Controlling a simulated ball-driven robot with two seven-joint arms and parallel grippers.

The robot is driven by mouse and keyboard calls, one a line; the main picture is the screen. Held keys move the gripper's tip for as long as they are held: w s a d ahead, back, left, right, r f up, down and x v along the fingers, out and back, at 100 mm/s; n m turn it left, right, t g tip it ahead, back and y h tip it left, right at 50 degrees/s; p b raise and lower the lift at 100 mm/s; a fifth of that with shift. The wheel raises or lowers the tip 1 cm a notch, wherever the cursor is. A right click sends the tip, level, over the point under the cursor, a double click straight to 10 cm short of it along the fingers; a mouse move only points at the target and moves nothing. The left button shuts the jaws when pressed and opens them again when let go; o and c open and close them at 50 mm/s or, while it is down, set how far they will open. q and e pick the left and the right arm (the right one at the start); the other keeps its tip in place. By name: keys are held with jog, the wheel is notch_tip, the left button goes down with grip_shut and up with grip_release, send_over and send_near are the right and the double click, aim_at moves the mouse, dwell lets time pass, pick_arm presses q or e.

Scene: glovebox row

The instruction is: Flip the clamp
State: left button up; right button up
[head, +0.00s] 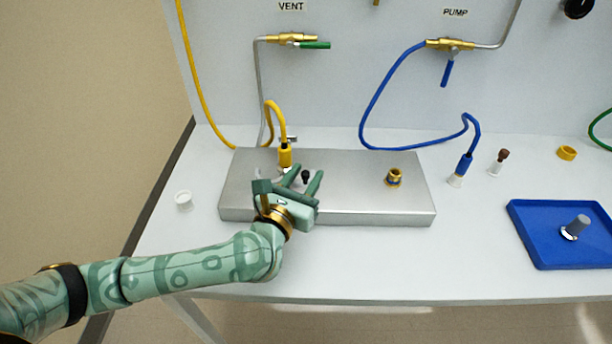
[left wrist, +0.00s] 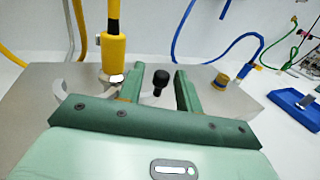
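A yellow hose end (head: 285,156) stands upright on the left part of the metal block (head: 345,175). It also shows in the left wrist view (left wrist: 114,55). A pale curved clamp part (head: 264,174) shows at its foot, largely hidden by my gripper; its curve also shows in the left wrist view (left wrist: 68,92). A small black knob (left wrist: 160,79) stands beside the hose end; I cannot tell how it joins the clamp. My left gripper (head: 305,175) is open, its fingers on either side of the knob, with gaps visible in the left wrist view. My right gripper is not in view.
A brass fitting (head: 394,177) sits on the block's right part. A blue hose end (head: 464,166) stands to the right on the table. A blue tray (head: 540,252) holds a grey piece. A white cap (head: 183,200) lies at left. The table front is clear.

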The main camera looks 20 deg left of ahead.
pick_arm(q)
jog(key=shift+w, duration=0.3)
grip_shut()
